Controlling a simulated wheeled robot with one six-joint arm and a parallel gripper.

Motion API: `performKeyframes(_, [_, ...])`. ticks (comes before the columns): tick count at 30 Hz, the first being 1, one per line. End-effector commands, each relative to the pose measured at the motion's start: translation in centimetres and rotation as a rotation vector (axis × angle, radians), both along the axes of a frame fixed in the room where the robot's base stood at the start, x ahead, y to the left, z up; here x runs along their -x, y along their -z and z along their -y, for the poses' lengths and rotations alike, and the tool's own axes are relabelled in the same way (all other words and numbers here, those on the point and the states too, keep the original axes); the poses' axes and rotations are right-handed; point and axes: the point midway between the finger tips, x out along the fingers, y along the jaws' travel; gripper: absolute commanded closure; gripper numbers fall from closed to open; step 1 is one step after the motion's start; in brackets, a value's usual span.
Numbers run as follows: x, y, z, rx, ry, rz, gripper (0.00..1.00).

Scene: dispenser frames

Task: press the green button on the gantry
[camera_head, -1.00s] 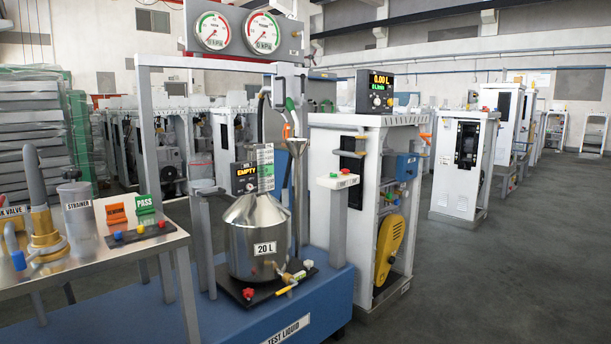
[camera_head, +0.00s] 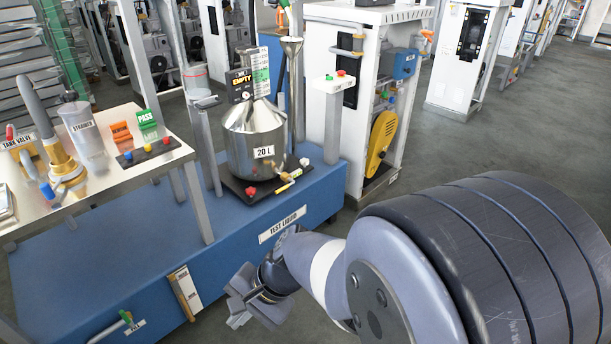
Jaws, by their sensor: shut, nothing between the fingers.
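My arm reaches in from the lower right.
A steel bench (camera_head: 100,183) with a strainer, tags and coloured buttons stands at the left. The blue base (camera_head: 95,275) spans the lower left. A white cabinet (camera_head: 375,25) with a yellow guard stands behind the button box. Grey floor is open at the right.

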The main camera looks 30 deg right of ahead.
Motion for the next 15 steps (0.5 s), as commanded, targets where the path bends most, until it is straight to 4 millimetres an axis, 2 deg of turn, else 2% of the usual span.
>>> performKeyframes(1, [-1.2, -3.3, 0.4, -0.013, 0.036, -0.002, 1.0])
performKeyframes(15, [-11.8, -18.7, 4.9, -0.164, 0.369, -0.022, 1.0])
